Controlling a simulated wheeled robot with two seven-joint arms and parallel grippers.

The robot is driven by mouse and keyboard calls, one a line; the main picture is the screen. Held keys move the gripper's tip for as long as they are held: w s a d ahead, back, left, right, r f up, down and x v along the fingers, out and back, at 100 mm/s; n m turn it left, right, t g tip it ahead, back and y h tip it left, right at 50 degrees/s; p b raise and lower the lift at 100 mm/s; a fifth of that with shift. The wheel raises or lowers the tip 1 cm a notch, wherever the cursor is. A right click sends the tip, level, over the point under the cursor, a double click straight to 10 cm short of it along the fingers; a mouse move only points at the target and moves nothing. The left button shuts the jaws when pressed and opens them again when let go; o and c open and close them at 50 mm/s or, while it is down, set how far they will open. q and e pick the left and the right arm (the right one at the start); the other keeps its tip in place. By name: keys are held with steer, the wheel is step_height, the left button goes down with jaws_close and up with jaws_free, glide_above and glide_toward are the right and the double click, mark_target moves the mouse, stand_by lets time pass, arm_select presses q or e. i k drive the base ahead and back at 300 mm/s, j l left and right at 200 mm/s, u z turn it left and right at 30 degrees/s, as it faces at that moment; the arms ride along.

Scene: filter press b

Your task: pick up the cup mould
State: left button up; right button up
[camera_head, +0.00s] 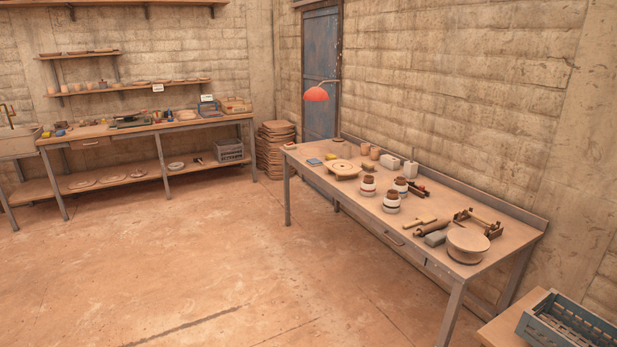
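I cannot tell for sure which thing is the cup mould. On the right-hand workbench (345,201) stand several small white pots with brown tops: one with a red band (368,187), one with a blue band (401,187) and one nearer the front (391,203). Behind them are a pale block (391,163) and a white upright piece (411,170), both plaster-like. Neither of my grippers is in view. The bench is some way off across the floor.
A blue crate (570,328) sits at the lower right. The floor (200,245) left of the bench is clear.

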mark_target(368, 190)
steer(key=i, duration=1.8)
